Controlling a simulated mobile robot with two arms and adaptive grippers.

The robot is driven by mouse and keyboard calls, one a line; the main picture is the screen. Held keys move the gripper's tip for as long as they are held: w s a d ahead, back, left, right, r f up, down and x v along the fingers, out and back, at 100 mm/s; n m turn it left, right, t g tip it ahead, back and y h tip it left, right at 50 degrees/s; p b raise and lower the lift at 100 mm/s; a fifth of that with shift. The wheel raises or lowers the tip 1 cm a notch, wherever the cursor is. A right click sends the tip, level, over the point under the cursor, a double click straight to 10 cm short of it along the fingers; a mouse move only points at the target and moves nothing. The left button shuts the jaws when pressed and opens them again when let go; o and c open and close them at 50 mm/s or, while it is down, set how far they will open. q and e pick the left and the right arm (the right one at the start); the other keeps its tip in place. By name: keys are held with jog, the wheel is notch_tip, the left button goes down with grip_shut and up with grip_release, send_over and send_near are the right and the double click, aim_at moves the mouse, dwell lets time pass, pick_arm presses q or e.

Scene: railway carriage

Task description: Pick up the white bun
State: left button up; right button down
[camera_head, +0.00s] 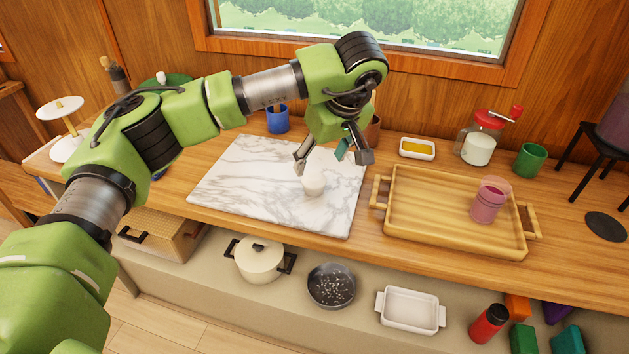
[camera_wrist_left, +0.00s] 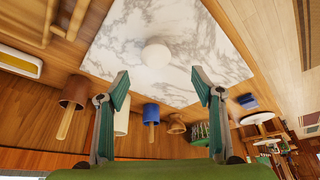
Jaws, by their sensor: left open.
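The white bun (camera_head: 313,186) sits on the white marble slab (camera_head: 240,190) near its right part. My left gripper (camera_head: 331,159) is open and empty, just above and behind the bun, with its fingers pointing down and apart. In the left wrist view the bun (camera_wrist_left: 155,54) lies beyond the fingertips, roughly centred between them. The fingers do not appear to touch it. My right gripper is not in view.
A wooden tray (camera_head: 400,237) with a pink cup (camera_head: 487,202) stands right of the slab. A blue cup (camera_head: 278,121) and a brown cup (camera_head: 374,128) stand behind the slab. A butter dish (camera_head: 417,149), a red-lidded jar (camera_head: 479,140) and a green cup (camera_head: 529,160) are at the back right.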

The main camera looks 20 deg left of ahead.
aim_at(316, 177)
pick_arm(q)
jog(key=x, duration=0.4)
jog(key=shift+w+f, duration=0.15)
jog(key=shift+f, duration=0.05)
jog(key=x, duration=0.1)
jog(key=p+x, duration=0.1)
jog(key=x, duration=0.1)
jog(key=p+x, duration=0.1)
jog(key=x, duration=0.1)
jog(key=shift+w+d, duration=0.1)
jog(key=shift+w, duration=0.2)
jog(key=c, duration=1.2)
